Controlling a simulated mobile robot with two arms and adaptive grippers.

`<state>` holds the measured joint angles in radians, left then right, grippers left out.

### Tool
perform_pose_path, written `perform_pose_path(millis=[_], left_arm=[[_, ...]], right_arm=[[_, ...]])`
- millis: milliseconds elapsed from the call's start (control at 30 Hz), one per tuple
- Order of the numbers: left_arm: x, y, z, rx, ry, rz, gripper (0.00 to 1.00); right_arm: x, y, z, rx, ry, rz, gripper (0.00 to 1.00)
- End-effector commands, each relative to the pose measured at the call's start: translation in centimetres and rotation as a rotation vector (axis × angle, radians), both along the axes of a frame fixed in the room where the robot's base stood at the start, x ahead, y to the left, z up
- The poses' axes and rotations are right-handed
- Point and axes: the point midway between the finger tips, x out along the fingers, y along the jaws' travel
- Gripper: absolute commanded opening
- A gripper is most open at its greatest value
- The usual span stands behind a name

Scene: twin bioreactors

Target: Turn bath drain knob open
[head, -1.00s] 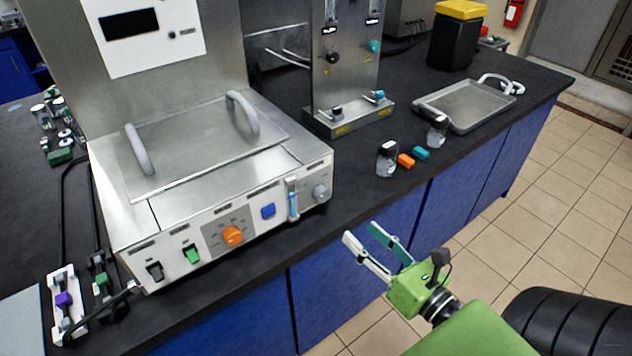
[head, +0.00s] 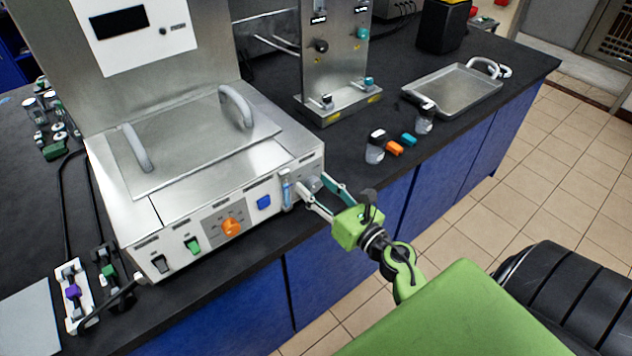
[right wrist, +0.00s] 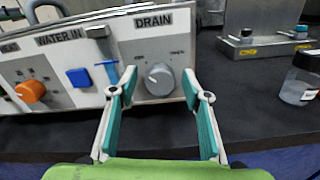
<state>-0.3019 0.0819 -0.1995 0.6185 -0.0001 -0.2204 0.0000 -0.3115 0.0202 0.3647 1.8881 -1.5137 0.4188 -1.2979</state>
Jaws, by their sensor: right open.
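The bath drain knob (right wrist: 159,78) is a grey round knob under the DRAIN label (right wrist: 153,22) on the bath's front panel. In the head view the knob (head: 313,184) is partly hidden by my right gripper. My right gripper (head: 317,196) is open, its fingertips close to the panel. In the right wrist view its fingers (right wrist: 158,84) stand on either side of the knob, with gaps between them and it. The steel bath (head: 205,190) stands on the black bench. My left gripper does not show.
Left of the drain knob are a clear level tube (right wrist: 110,72), a blue button (right wrist: 79,77) and an orange knob (head: 231,227). Two small bottles (head: 375,148) and a steel tray (head: 455,92) stand farther right on the bench. Floor in front is clear.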

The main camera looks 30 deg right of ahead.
Motion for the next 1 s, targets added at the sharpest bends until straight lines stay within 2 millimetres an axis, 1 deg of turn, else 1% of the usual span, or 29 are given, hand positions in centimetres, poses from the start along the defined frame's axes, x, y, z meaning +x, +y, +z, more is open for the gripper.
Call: perform_pose_path(millis=[100,367,400,467,500,533,767,1000], left_arm=[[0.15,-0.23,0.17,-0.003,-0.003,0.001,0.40],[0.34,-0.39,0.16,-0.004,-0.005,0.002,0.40],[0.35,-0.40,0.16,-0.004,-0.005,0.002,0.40],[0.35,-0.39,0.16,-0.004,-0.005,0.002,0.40],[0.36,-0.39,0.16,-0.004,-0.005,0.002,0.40],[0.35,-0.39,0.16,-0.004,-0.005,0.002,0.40],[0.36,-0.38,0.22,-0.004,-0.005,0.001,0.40],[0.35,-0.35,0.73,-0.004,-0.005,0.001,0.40]], right_arm=[[0.48,0.07,0.04,0.001,0.000,0.000,0.44],[0.52,0.08,-0.02,0.001,0.000,0.000,0.44],[0.52,0.07,-0.03,0.001,0.000,0.000,0.34],[0.51,0.06,-0.02,0.001,0.000,0.000,0.18],[0.51,0.06,-0.02,0.001,0.000,0.000,0.08],[0.51,0.06,-0.02,0.001,0.000,0.000,0.05],[0.51,0.07,0.02,0.008,0.001,0.000,0.05],[0.51,0.01,0.08,0.084,0.008,0.000,0.05]])
